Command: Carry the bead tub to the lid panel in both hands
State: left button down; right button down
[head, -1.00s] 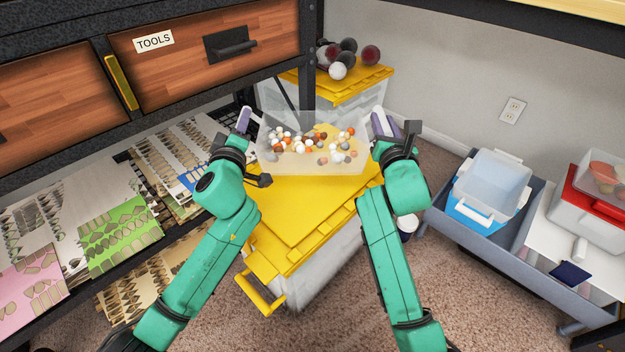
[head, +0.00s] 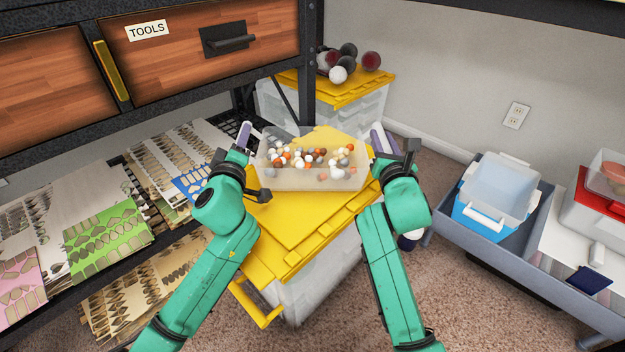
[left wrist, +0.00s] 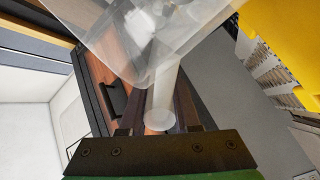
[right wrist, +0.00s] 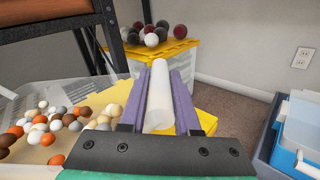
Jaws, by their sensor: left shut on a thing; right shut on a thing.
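The bead tub (head: 312,179) is a clear, open box with orange, white, tan and grey beads in it. It is held roughly level above the yellow lid panel (head: 300,228) of a large storage bin. My left gripper (head: 250,140) is shut on the white handle at the tub's left end. In the left wrist view the white handle (left wrist: 163,100) lies between its fingers. My right gripper (head: 381,142) is shut on the handle at the right end. In the right wrist view that handle (right wrist: 158,95) sits between purple fingers. Whether the tub touches the lid is hard to tell.
Behind stands a second yellow-lidded bin (head: 345,88) with several dark and white balls on top. A shelf with printed sheets (head: 110,228) is at left, under a drawer (head: 200,45). A grey cart (head: 520,248) with a blue tub (head: 484,212) is at right.

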pick_arm(q)
jog(key=shift+s+f+b, duration=0.2)
jog(key=shift+f+b, duration=0.2)
jog(key=shift+f, duration=0.5)
pick_arm(e)
jog(key=shift+s+d+f, duration=0.1)
jog(key=shift+s+f, duration=0.1)
jog(key=shift+f, duration=0.25)
pick_arm(q)
jog(key=c, duration=0.8)
grip_release()
pick_arm(e)
jog(key=c, duration=0.8)
grip_release()
pick_arm(q)
jog(key=shift+o, duration=0.9)
jog(key=shift+s+d+f, duration=0.1)
pick_arm(e)
jog(key=shift+o, duration=0.9)
jog(key=shift+w+f, duration=0.15)
jog(key=shift+f, duration=0.1)
jog(key=shift+s, duration=0.25)
pick_arm(q)
jog(key=s+r, duration=0.2)
jog(key=s, duration=0.6)
jog(key=o, duration=0.6)
jog(key=shift+r, duration=0.1)
pick_arm(e)
jog(key=s, duration=1.1)
jog(key=shift+s, duration=0.25)
